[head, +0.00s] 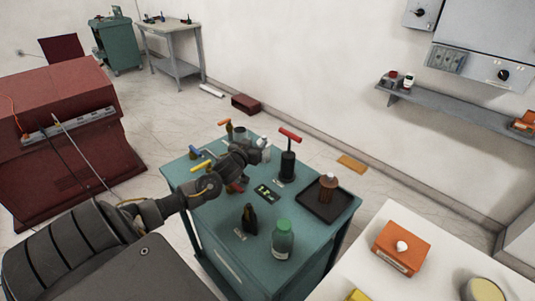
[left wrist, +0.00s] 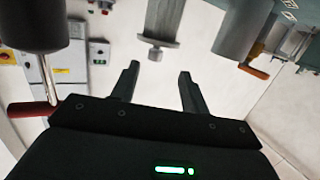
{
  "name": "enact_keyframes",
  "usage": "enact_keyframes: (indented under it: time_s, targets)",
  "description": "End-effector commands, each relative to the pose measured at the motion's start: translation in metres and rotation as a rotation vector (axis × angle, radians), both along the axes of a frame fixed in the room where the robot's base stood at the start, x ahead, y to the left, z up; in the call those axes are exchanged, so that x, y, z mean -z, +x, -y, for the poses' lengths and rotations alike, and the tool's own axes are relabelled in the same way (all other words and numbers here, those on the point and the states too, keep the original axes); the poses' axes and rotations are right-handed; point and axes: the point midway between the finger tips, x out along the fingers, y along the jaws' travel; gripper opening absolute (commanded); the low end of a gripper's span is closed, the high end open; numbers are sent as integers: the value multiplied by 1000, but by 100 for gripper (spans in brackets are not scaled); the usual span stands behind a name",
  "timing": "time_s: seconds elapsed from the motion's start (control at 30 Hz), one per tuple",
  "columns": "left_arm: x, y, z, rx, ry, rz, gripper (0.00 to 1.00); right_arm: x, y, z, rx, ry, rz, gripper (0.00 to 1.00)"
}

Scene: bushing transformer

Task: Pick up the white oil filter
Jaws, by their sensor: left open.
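The white oil filter (head: 262,142) is a small pale object near the back edge of the teal table, partly hidden behind my left gripper (head: 262,154) in the head view. The left wrist view, which looks upside down, shows what seems to be the filter (left wrist: 160,28) as a pale grey cylinder with a small nub. It lies beyond the fingertips, roughly in line with the gap between them. My left gripper (left wrist: 158,84) is open, with nothing between its fingers. My right gripper is not in view.
A black pump with a red T-handle (head: 288,165) stands close to the right of the gripper. A grey container (left wrist: 243,32) is on the filter's other side. A dark tray (head: 328,206), a green-capped bottle (head: 282,241) and a black bottle (head: 249,220) occupy the table's right and front.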

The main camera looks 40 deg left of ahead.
Motion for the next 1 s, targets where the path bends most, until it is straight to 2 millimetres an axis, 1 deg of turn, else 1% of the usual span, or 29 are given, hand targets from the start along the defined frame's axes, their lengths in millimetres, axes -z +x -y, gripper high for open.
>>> enact_keyframes:
  time_s: [0.03, 0.3, 0.37, 0.53, 0.67, 0.77, 0.9, 1.0]
  targets:
    - [7, 0, 0, 0, 0, 0, 45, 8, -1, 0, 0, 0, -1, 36]
    - [8, 1, 0, 0, 1, 0, 45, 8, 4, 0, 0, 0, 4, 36]
    - [9, 5, -1, -1, 1, 0, 45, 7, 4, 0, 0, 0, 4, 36]
    - [10, 20, -6, -1, 2, -1, 45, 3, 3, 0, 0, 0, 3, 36]
    - [11, 24, -6, 0, 2, -2, 45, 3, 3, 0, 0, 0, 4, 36]
    - [7, 33, -8, -1, 1, 1, 45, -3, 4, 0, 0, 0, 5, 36]
    - [5, 54, -10, -1, 0, 0, 45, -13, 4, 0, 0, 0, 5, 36]
    - [10, 65, -14, -2, 0, 0, 45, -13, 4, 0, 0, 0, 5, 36]
